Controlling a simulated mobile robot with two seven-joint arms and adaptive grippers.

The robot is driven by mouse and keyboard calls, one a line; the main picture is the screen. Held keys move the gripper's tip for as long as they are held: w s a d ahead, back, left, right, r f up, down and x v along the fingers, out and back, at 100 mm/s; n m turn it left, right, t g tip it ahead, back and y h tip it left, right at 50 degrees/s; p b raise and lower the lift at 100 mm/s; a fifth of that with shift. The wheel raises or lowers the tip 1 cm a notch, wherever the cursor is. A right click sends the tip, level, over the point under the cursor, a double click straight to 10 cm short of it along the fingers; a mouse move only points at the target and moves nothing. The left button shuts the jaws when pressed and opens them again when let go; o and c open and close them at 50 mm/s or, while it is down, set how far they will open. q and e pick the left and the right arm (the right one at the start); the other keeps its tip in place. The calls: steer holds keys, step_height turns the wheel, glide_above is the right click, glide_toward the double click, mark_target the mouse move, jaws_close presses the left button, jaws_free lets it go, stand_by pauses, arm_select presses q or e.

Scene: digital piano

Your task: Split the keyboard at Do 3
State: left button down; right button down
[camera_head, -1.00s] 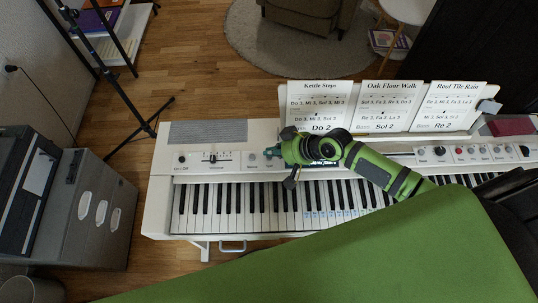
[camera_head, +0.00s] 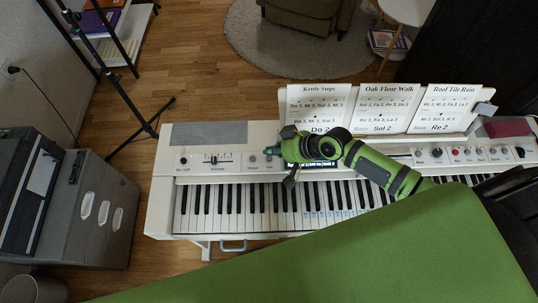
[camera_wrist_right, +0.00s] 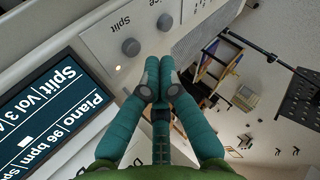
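The white digital piano (camera_head: 164,205) stands across the middle of the head view. My right gripper (camera_head: 276,151) is over its control panel, by the Split control (camera_head: 269,158) and left of the dark display. In the right wrist view, my teal fingers (camera_wrist_right: 165,64) are together, with nothing seen between them. The grey round Split control (camera_wrist_right: 130,47) is up and left of the fingertips, apart from them in the picture. The display (camera_wrist_right: 58,110) reads "Piano", "96 bpm" and "Split", partly cut off. Blue-labelled keys (camera_head: 330,218) are too small to read. My left gripper is out of view.
Three song sheets (camera_head: 319,108) stand on the music rest behind my right arm. A volume slider (camera_head: 216,159) and speaker grille (camera_head: 208,134) are to the left. The grey cabinet (camera_head: 95,215) and black stand (camera_head: 150,125) are left of the piano.

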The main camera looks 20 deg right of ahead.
mark_target(272, 158)
step_height(272, 158, up, 5)
steer(key=p, duration=0.5)
stand_by(0.4)
stand_by(0.4)
